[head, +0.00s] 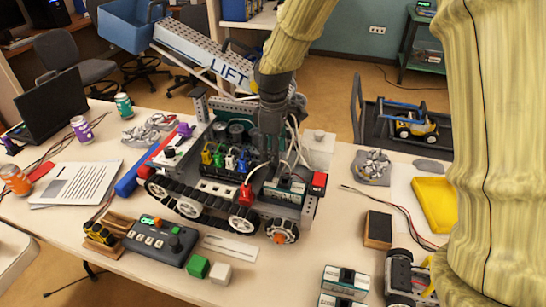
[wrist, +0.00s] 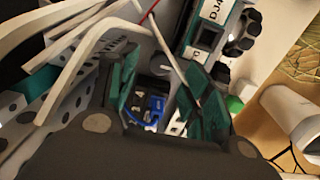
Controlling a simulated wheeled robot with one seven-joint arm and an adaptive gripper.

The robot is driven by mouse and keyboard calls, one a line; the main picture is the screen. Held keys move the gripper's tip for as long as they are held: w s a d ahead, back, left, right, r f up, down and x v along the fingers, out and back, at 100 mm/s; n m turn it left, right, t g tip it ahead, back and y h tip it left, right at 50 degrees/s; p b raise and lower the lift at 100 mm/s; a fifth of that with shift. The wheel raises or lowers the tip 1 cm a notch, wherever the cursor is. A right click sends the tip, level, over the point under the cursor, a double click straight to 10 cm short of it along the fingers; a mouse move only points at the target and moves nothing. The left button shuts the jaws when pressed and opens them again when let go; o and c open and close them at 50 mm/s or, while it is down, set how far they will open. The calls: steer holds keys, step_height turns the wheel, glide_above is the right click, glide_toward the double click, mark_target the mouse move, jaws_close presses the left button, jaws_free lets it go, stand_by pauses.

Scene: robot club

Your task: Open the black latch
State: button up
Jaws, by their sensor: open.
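My gripper (head: 271,152) points down over the rear deck of the tracked robot (head: 215,190) on the table. In the wrist view my gripper (wrist: 163,100) shows two teal-padded fingers spread apart, with nothing held between them.
White and red wires (wrist: 80,55) loop close beside the fingers. The LIFT arm (head: 205,60) rises behind the gripper.

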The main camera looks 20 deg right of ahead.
mark_target(272, 170)
steer(key=shift+s+f, duration=0.1)
steer(key=shift+f, duration=1.6)
steer(key=c, duration=1.1)
